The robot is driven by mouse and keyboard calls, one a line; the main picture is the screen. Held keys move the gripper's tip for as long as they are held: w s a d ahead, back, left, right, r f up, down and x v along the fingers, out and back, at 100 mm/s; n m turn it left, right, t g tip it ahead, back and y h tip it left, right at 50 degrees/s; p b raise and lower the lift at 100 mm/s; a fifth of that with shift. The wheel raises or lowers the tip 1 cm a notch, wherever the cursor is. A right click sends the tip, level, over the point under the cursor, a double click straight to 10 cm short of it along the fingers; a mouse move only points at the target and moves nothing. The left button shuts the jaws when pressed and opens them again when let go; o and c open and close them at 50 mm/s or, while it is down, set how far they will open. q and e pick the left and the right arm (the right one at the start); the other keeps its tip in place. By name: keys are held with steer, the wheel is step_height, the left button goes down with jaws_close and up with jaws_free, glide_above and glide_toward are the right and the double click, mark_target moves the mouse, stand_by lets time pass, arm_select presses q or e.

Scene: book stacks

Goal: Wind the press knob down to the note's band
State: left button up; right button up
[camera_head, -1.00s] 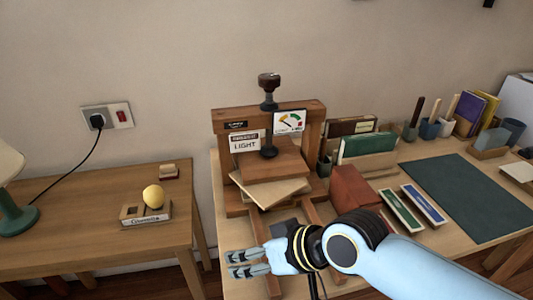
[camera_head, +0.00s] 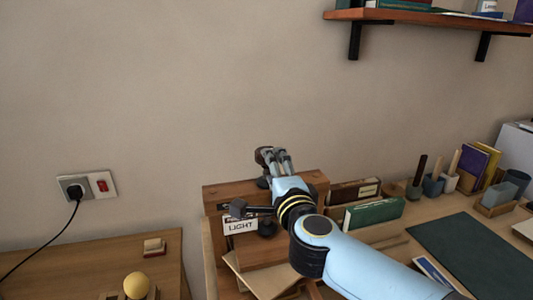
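The wooden press (camera_head: 313,184) stands on the right-hand table against the wall. Its dark press knob (camera_head: 263,157) sticks up above the top beam. My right gripper (camera_head: 275,157) is at the knob, with its grey fingers beside or around it; whether they grip it I cannot tell. The note (camera_head: 240,226) on the press front reads "LIGHT"; its upper part is covered by a dark part of my arm. The dial gauge is hidden behind my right gripper and wrist. Boards or papers (camera_head: 250,280) lie low in the press. My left gripper is not in view.
Books (camera_head: 372,213) stand right of the press. Pen cups (camera_head: 433,185) and a dark green mat (camera_head: 475,250) lie further right. A shelf (camera_head: 430,20) hangs above. The left table holds a yellow ball (camera_head: 136,285). A plug (camera_head: 73,190) sits in a wall socket.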

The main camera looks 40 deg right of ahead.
steer(key=x, duration=0.5)
steer(key=shift+w+d, duration=0.3)
steer(key=shift+w, duration=0.2)
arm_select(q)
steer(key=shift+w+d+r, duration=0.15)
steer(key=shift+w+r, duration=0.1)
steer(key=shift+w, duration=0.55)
arm_select(e)
steer(key=shift+c, duration=0.7)
steer(key=shift+r, duration=0.1)
steer(key=c, duration=0.8)
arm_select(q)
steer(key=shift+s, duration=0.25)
arm_select(e)
steer(key=shift+w+r, duration=0.1)
steer(key=shift+c, duration=0.2)
